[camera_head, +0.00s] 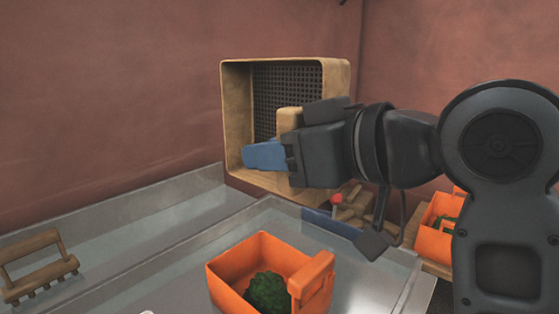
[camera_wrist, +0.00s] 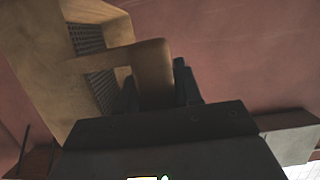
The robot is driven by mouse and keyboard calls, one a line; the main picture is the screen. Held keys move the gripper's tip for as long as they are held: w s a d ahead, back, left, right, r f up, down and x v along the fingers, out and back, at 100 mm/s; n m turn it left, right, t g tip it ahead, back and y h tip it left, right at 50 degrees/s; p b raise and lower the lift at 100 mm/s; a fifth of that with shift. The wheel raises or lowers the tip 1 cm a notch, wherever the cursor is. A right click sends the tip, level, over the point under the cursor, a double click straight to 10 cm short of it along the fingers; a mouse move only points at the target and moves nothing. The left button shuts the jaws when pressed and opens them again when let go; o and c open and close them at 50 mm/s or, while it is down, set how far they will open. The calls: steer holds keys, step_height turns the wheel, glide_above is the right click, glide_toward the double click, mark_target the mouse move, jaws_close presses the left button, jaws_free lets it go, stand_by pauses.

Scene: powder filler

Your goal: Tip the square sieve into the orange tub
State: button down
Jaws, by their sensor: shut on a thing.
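The square sieve (camera_head: 235,120) has a wooden frame and a dark mesh. It is tipped on its side, mesh nearly vertical, above the back of the metal tray. My gripper (camera_head: 283,153) is shut on a wooden part of the sieve, which shows between the fingers in the wrist view (camera_wrist: 153,75). The frame also fills the left of the wrist view (camera_wrist: 45,65). The orange tub (camera_head: 235,278) stands in front of and below the sieve. It holds a dark green clump (camera_head: 267,291). My gripper and arm hide part of the sieve's right side.
A metal tray (camera_head: 150,225) with raised edges spans the front. A wooden rake-like tool (camera_head: 38,262) lies at the left. Another orange tub (camera_head: 437,240) with green contents sits at right, partly behind my arm. A red-knobbed part (camera_head: 337,199) is below my gripper. Reddish walls close the back.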

step_height(320, 180, up, 5)
steer(key=m+y+p, duration=0.1)
steer(key=m+p, duration=0.1)
steer(key=m, duration=0.3)
steer(key=m+g+y+p, duration=0.1)
steer(key=m+y+p, duration=0.1)
steer(key=m, duration=0.3)
steer(key=m+g+y+p, duration=0.1)
steer(key=m+y+p, duration=0.1)
steer(key=m, duration=0.2)
steer(key=shift+m, duration=0.4)
steer(key=shift+f, duration=0.1)
